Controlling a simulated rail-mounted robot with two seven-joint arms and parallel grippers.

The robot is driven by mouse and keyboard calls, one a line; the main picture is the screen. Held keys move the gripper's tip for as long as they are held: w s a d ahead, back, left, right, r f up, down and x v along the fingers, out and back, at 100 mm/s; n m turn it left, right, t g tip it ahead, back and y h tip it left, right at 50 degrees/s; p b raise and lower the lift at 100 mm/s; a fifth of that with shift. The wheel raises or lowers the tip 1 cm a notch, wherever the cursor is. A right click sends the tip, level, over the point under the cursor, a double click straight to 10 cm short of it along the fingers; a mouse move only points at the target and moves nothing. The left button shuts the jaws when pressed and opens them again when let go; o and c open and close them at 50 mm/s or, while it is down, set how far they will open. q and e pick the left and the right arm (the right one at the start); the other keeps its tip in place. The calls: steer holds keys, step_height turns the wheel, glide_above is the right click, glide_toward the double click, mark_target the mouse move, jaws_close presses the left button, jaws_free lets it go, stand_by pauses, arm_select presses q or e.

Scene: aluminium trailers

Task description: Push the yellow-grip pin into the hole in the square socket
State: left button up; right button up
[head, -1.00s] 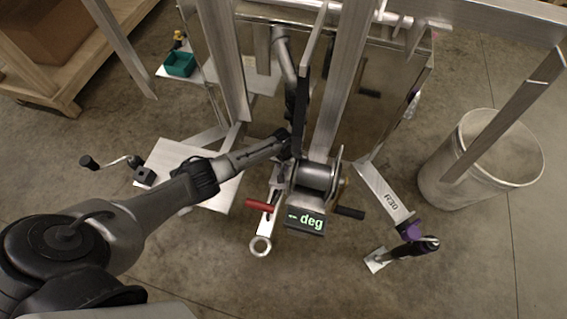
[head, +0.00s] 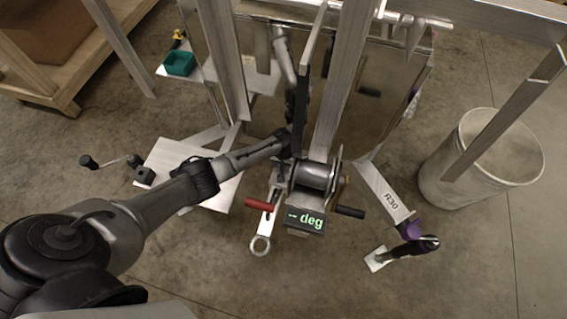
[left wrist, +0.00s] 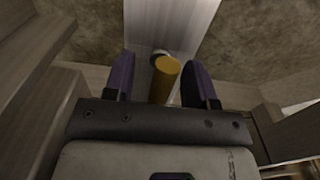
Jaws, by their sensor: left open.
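In the left wrist view, the yellow grip of the pin (left wrist: 163,79) lies between the two purple fingers of my open left gripper (left wrist: 160,82). A gap shows on its left side; the right finger is very near it, and I cannot tell whether they touch. A pale metal collar (left wrist: 159,54) shows at the grip's far end, against a bright aluminium bar (left wrist: 172,24). The hole and the square socket cannot be made out. In the head view my left arm reaches in among the trailer frame's beams, and I cannot make out its gripper. My right gripper is not in view.
Upright beams (head: 343,85) and a winch (head: 316,176) with a red handle and a "deg" display crowd the middle. A teal bin (head: 179,63) stands at the upper left. A grey barrel (head: 470,170) stands at the right. Open floor lies at the front.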

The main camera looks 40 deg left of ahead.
arm_select(q)
step_height(320, 180, up, 12)
steer(key=p, duration=0.6)
steer(key=shift+f, duration=0.1)
steer(key=shift+r, duration=0.7)
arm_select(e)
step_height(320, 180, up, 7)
arm_select(q)
steer(key=shift+c, duration=0.2)
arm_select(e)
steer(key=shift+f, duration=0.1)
